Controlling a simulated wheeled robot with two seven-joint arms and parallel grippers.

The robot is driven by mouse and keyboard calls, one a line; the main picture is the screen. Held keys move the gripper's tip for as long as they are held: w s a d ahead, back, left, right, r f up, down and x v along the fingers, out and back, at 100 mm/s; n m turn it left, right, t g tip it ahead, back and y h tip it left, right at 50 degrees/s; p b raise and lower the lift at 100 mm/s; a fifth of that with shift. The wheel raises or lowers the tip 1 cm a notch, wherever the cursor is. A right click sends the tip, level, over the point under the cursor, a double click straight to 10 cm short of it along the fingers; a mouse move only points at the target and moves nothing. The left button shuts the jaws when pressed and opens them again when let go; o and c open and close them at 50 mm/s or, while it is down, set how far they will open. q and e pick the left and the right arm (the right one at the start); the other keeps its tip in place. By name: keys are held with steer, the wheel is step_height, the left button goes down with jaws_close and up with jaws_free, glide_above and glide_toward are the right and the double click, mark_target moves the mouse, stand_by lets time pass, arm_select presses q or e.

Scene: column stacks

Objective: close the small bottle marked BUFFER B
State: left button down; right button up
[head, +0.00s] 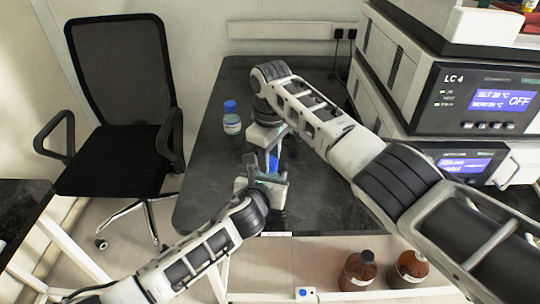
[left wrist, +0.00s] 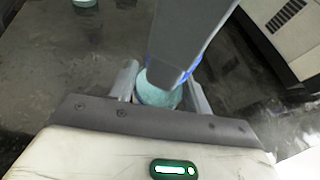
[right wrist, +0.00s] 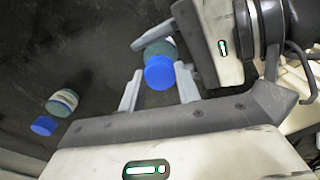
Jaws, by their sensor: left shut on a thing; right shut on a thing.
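A small bottle with teal contents (left wrist: 155,95) is between the fingers of my left gripper (head: 268,178), which is shut on it. A blue cap (right wrist: 160,72) is between the fingers of my right gripper (right wrist: 158,90), which is shut on it. In the right wrist view the cap lies in line with the bottle's mouth, against or very close to it; whether it is seated I cannot tell. The cap also shows between the grippers in the head view (head: 273,163). No lettering is readable on the held bottle.
Another blue-capped bottle (head: 231,122) stands on the dark table (head: 205,185), left of the grippers. Stacked instruments (head: 470,95) stand at the right. A black chair (head: 120,150) is at the left. Brown bottles (head: 358,272) stand below the table's front edge.

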steer(key=o, duration=1.1)
steer(key=shift+c, duration=0.2)
steer(key=shift+r, duration=2.3)
steer(key=shift+c, duration=0.3)
steer(key=r+n, duration=0.2)
steer(key=shift+w+n, duration=0.2)
steer(key=shift+n, duration=0.2)
steer(key=shift+r+n, duration=0.3)
steer(key=shift+n, duration=0.4)
steer(key=shift+s+r+n, duration=0.2)
steer(key=shift+r+n, duration=0.2)
steer(key=shift+n, duration=0.7)
